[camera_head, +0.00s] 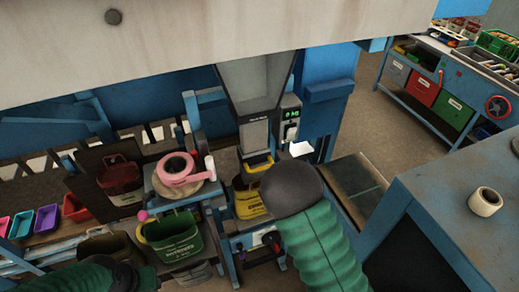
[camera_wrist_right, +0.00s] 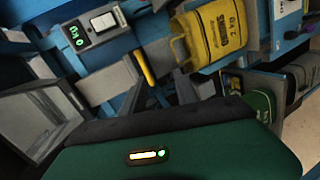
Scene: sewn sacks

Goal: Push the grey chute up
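The grey chute (camera_head: 254,134) hangs below a wide grey hopper (camera_head: 255,82) in the middle of the head view. A yellow sack (camera_head: 250,200) with dark print is just below it. In the right wrist view a grey chute section (camera_wrist_right: 112,82) has a yellow bar (camera_wrist_right: 146,68) beside it, and the yellow sack (camera_wrist_right: 215,32) is to the right. My right gripper (camera_head: 290,188) is in front of and below the chute; its dark rounded wrist hides the fingers. My left gripper (camera_head: 125,275) is low at the left, away from the chute, its fingers unclear.
A control box with a green display (camera_head: 291,115) is right of the chute. Pink tape (camera_head: 178,168) lies on a stand to the left, above a green sack (camera_head: 172,238). A blue bench (camera_head: 440,215) with a tape roll (camera_head: 485,202) is at the right.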

